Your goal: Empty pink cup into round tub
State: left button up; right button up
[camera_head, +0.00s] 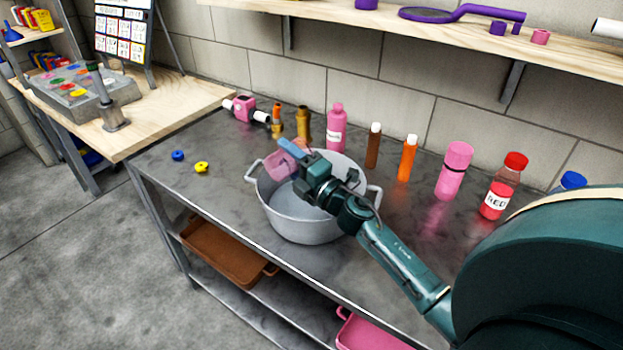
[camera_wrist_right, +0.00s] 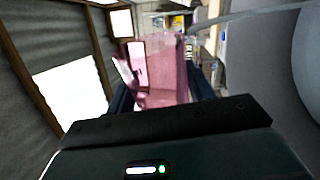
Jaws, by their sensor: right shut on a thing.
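The round tub (camera_head: 300,222) is a light grey metal pot with two side handles, standing on the dark workbench. My right gripper (camera_head: 300,165) is over the tub's left part, shut on the pink cup (camera_head: 281,168). The cup is translucent pink and is held tilted above the tub's rim. In the right wrist view the cup (camera_wrist_right: 160,75) sits between the two dark fingers. I cannot make out what is inside the cup. My left gripper is in neither view.
Behind the tub stand a pink bottle (camera_head: 336,128), a brown bottle (camera_head: 373,146), an orange bottle (camera_head: 407,158), a pink tumbler (camera_head: 454,171) and a red-capped jar (camera_head: 502,186). A blue piece (camera_head: 178,155) and a yellow piece (camera_head: 201,167) lie left. The bench's left part is mostly clear.

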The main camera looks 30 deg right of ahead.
jog(key=shift+d+r+m+p, duration=0.1)
jog(key=shift+r+m+p, duration=0.1)
jog(key=shift+m+p, duration=0.35)
dwell(0.4)
jog(key=shift+d+f+m+h, duration=0.15)
jog(key=shift+f+m+h, duration=0.1)
jog(key=shift+m, duration=0.35)
jog(key=shift+d+f+m+h, duration=0.15)
jog(key=shift+m+h, duration=0.1)
jog(key=shift+m, duration=0.3)
jog(key=shift+w+d+r+m+h+p, duration=0.1)
jog(key=shift+d+r+m+h+p, duration=0.15)
jog(key=shift+m+p, duration=0.45)
jog(key=shift+w+d+r+m+h+p, duration=0.15)
jog(key=shift+d+r+m+p, duration=0.15)
jog(key=shift+m, duration=0.65)
jog(key=shift+s+d+r+m+h+p, duration=0.1)
jog(key=shift+d+m+h+p, duration=0.1)
jog(key=shift+m+p, duration=0.55)
dwell(1.2)
jog(key=shift+w+d+r+m+h, duration=0.15)
jog(key=shift+d+m, duration=0.15)
jog(key=shift+m, duration=0.5)
jog(key=shift+d+r+m+h, duration=0.15)
jog(key=shift+d+m, duration=0.1)
jog(key=shift+m, duration=0.55)
dwell(0.7)
